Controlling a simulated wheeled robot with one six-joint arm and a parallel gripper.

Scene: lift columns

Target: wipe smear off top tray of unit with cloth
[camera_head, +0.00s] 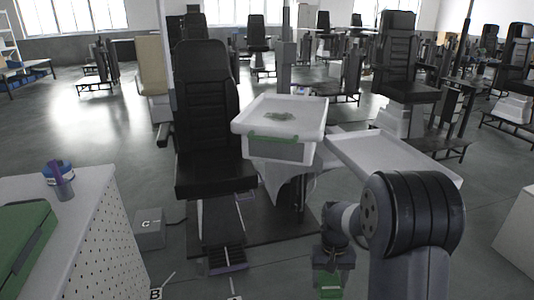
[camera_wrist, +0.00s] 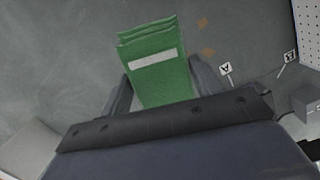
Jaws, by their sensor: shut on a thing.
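The unit is a white cabinet with a flat top tray (camera_head: 310,110) beside a black chair. A greenish-grey smear (camera_head: 278,115) lies near the middle of that top tray. My gripper (camera_head: 331,268) hangs low over the floor, in front of the unit and to its right, well below the tray. It is shut on a folded green cloth (camera_wrist: 160,70) with a pale stripe, seen between the two fingers in the wrist view. The cloth also shows in the head view (camera_head: 329,284), partly hidden by my gripper.
A second, lower white tray (camera_head: 390,158) extends right of the unit, near my arm. The black chair (camera_head: 208,120) stands left of it. A white perforated counter (camera_head: 95,205) with a green case (camera_head: 22,240) and a blue-lidded jar (camera_head: 58,178) is at left. A grey box (camera_head: 149,230) sits on the floor.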

